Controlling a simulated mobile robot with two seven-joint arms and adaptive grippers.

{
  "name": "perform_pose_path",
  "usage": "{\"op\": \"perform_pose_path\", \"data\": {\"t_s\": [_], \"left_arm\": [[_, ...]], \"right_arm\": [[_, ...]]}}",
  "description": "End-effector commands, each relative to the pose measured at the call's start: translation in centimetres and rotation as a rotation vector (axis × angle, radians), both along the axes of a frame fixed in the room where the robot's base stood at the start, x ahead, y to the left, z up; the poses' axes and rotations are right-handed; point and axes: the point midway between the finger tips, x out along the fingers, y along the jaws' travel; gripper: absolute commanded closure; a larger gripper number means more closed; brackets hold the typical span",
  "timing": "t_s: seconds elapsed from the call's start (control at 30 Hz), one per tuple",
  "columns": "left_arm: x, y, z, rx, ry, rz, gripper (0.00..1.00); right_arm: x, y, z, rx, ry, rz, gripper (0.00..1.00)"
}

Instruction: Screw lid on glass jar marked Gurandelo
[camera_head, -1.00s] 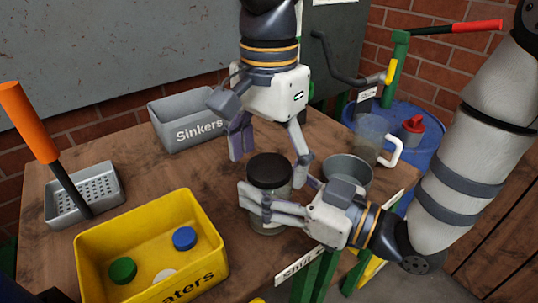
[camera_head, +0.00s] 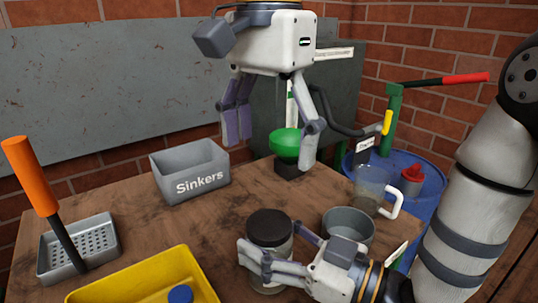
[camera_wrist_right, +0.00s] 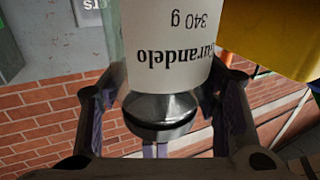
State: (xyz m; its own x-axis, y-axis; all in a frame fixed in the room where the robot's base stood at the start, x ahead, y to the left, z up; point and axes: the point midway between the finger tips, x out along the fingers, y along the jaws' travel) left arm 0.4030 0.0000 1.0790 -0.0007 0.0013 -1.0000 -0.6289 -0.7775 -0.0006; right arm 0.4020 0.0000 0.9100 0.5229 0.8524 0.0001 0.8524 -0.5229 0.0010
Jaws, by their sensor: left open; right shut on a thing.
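The glass jar (camera_head: 284,250) stands upright near the table's front edge, with a dark round lid (camera_head: 270,226) resting on its mouth. I cannot tell how tight the lid is. In the right wrist view the jar's white label (camera_wrist_right: 170,45) reads "Gurandelo" and "340 g" upside down, and the lid (camera_wrist_right: 160,112) looks metallic. My right gripper (camera_head: 272,250) is shut around the jar from the right, below the lid. Its fingers partly hide the jar. My left gripper (camera_head: 270,135) is open and empty, up behind the jar and clear of the lid.
A grey Sinkers bin (camera_head: 190,188), a yellow bin (camera_head: 100,292) and a grey perforated tray (camera_head: 80,248) stand at left. A green bowl-shaped thing (camera_head: 285,143) is behind, below my left gripper. A grey round container (camera_head: 347,228) and a clear mug (camera_head: 372,183) stand right of the jar.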

Motion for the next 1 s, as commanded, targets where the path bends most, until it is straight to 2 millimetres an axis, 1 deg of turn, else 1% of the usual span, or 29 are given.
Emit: {"op": "perform_pose_path", "data": {"t_s": [0.17, 0.2, 0.3, 0.57, 0.67, 0.77, 1.0], "left_arm": [[0.0, 0.0, 0.0, 0.0, 0.0, 0.0, 0.22], [0.0, 0.0, 0.0, 0.0, 0.0, 0.0, 0.22], [0.0, 0.0, 0.0, 0.0, 0.0, 0.0, 0.22], [0.0, 0.0, 0.0, 0.0, 0.0, 0.0, 0.22], [0.0, 0.0, 0.0, 0.0, 0.0, 0.0, 0.22], [0.0, 0.0, 0.0, 0.0, 0.0, 0.0, 0.22], [0.0, 0.0, 0.0, 0.0, 0.0, 0.0, 0.22]], "right_arm": [[0.0, 0.0, 0.1, 0.001, -0.001, 0.0, 1.0], [0.0, 0.0, 0.1, 0.0, -0.001, 0.0, 0.38], [0.0, 0.0, 0.0, 0.001, -0.001, 0.0, 0.19], [0.0, 0.0, 0.0, 0.0, 0.0, 0.0, 0.19], [-0.1, -0.3, 0.0, 0.0, 0.0, -0.001, 0.19], [-0.9, -1.6, -0.1, -0.001, 0.002, -0.002, 0.19], [-3.8, -6.5, 0.0, 0.0, 0.001, -0.004, 0.19]]}}
